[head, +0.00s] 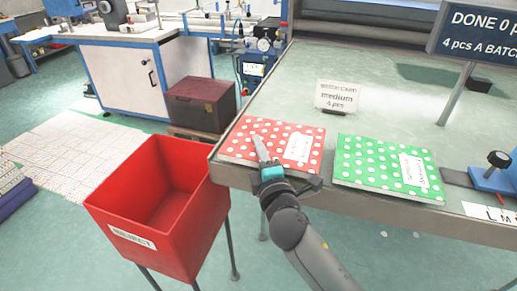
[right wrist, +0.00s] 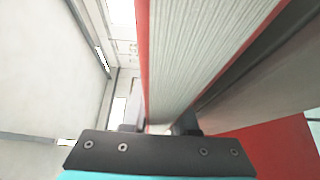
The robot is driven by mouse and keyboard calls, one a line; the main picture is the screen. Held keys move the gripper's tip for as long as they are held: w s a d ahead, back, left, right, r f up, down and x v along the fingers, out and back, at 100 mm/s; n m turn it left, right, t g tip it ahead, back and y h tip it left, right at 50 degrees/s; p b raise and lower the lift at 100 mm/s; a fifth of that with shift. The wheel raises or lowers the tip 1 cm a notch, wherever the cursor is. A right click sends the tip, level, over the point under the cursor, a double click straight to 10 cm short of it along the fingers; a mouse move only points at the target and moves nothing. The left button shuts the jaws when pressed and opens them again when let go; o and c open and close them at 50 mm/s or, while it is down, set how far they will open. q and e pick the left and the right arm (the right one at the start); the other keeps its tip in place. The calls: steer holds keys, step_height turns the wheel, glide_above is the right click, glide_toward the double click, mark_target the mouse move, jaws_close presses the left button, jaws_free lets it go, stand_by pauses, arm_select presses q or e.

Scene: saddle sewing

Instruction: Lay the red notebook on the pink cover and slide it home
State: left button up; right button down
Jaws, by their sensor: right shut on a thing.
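The red notebook (head: 312,133) with white dots and a white label lies at the left front corner of the green table. My right gripper (head: 264,158) reaches over its front edge. In the right wrist view, the red notebook (right wrist: 200,50) shows its pale page edges between red covers. The fingers of my right gripper (right wrist: 160,125) are shut on this edge, one on each side. I see no pink cover in either view. My left gripper is not in view.
A green dotted notebook (head: 385,165) lies just right of the red one. A small card (head: 338,97) reading medium, 4 pcs, stands behind them. A red reject bin (head: 160,205) stands left of the table (head: 400,100). A blue clamp (head: 495,178) is at the right edge.

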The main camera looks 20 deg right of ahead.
mark_target(249, 171)
steer(key=c, duration=0.6)
jaws_free()
steer(key=shift+f, duration=0.2)
steer(key=shift+f, duration=0.15)
steer(key=shift+s, duration=0.1)
steer(key=shift+s+a+f, duration=0.1)
steer(key=shift+s+a, duration=0.8)
steer(key=shift+s, duration=0.3)
steer(key=shift+s+a, duration=0.85)
steer(key=shift+s, duration=0.35)
steer(key=shift+s+a+r+b, duration=0.15)
steer(key=shift+s+a, duration=0.2)
steer(key=shift+s, duration=0.2)
steer(key=shift+s+a+b, duration=0.1)
steer(key=shift+s+a, duration=0.25)
steer(key=shift+s, duration=0.2)
steer(key=shift+s+a+r+b, duration=0.15)
steer(key=shift+s+a, duration=0.2)
steer(key=shift+s, duration=0.2)
